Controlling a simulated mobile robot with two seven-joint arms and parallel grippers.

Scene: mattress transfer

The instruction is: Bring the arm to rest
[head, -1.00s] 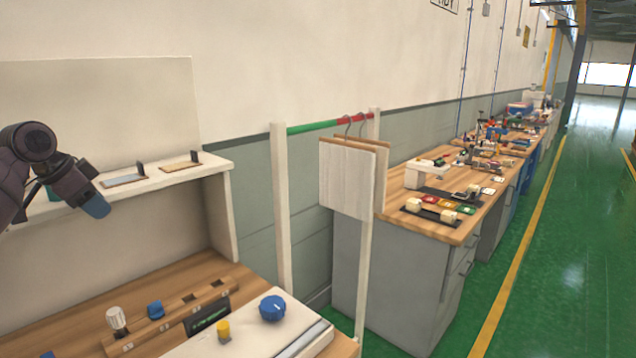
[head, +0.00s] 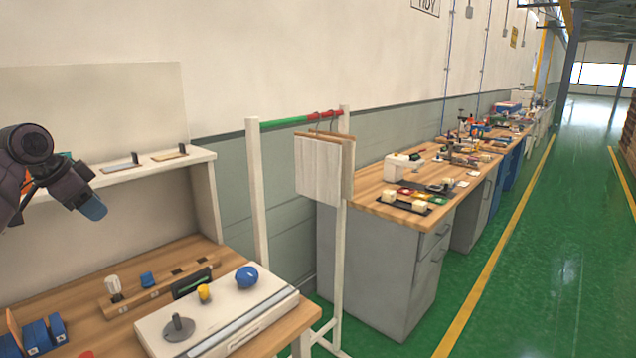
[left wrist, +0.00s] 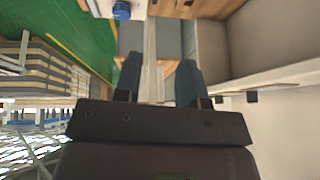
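My left arm comes in at the left edge of the head view, dark and bent. Its gripper (head: 92,207) has a blue fingertip pointing down and right, in front of the white shelf and above the wooden workbench. In the left wrist view the two blue-grey fingers of the left gripper (left wrist: 159,78) stand apart with nothing between them. It is open and empty, and I see it touching nothing. My right gripper is in neither view.
The workbench (head: 88,335) holds a white panel (head: 262,318) with knobs. A white shelf (head: 205,157) stands behind. A rack post (head: 258,200) and hanging boards (head: 318,168) are to the right, then a grey-cabinet bench (head: 385,265). The green floor aisle (head: 545,260) is clear.

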